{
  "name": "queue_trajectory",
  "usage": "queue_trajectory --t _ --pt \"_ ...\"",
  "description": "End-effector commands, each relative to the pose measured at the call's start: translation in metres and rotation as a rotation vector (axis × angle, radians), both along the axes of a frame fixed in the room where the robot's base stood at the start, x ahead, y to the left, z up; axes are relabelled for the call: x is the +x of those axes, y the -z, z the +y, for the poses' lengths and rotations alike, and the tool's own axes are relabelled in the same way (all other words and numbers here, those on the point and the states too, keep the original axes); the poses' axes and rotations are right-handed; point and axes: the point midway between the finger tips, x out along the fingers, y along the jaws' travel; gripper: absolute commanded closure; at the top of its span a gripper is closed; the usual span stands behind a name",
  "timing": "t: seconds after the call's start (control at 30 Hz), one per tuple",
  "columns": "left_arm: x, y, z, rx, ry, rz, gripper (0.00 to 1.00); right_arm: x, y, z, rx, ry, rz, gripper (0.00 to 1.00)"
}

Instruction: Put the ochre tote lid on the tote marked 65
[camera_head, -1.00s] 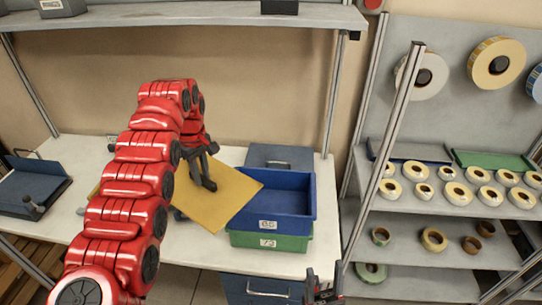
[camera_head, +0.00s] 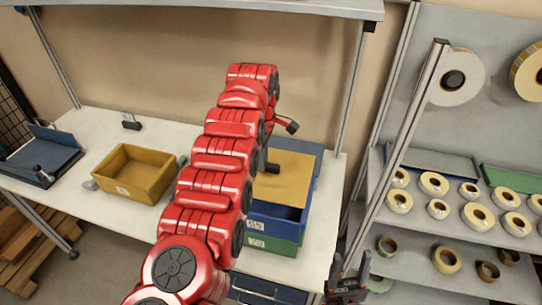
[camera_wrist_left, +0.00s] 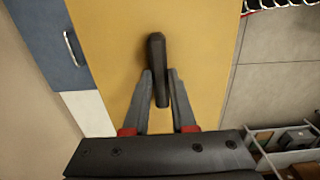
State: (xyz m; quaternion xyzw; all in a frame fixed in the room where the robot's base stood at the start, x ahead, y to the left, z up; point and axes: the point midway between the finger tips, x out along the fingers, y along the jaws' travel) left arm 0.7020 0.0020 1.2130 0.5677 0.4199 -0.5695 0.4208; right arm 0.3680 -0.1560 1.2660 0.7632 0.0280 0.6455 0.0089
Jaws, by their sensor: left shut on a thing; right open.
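The ochre tote lid (camera_head: 292,180) is a flat panel with a dark bar handle (camera_wrist_left: 157,50). My left gripper (camera_head: 272,168), partly hidden by its own arm, is shut on this handle; its fingers (camera_wrist_left: 162,98) also show in the left wrist view. The lid appears above the back part of the blue tote marked 65 (camera_head: 290,229), whose front inside still shows. I cannot tell whether they touch. The blue tote is stacked on a green tote marked 73 (camera_head: 275,246). My right gripper (camera_head: 347,287) is open and empty at the bottom, beyond the table edge.
An open ochre tote (camera_head: 133,190) stands on the white table (camera_head: 110,120), left of my arm. A blue tray-like item (camera_head: 40,155) lies at the far left. A post (camera_head: 345,105) and a rack of tape reels (camera_head: 440,225) stand on the right.

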Motion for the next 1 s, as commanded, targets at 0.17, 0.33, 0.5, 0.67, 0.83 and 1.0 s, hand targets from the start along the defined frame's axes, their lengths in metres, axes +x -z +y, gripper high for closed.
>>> queue_trajectory --t 0.17,0.33,0.5,0.67,0.83,1.0 --pt "-0.001 0.016 -0.001 0.001 0.002 0.002 1.0 0.0 0.01 0.0 0.0 0.0 0.0 0.45" --pt "0.0 0.032 0.0 0.001 0.002 0.002 1.0 0.0 0.015 0.0 0.0 0.0 0.0 0.45" --pt "0.0 0.05 -0.001 0.001 0.003 0.0 1.0 0.0 0.017 0.0 0.0 0.0 0.0 0.45" --pt "0.0 0.066 -0.001 0.0 0.003 -0.001 1.0 0.0 0.028 0.0 0.0 0.0 0.0 0.45" --pt "0.0 0.069 -0.001 0.0 0.003 -0.001 1.0 0.0 0.03 0.0 0.0 0.0 0.0 0.45" --pt "0.0 0.068 -0.001 0.0 0.003 -0.001 1.0 0.0 0.03 0.0 0.0 0.0 0.0 0.45"
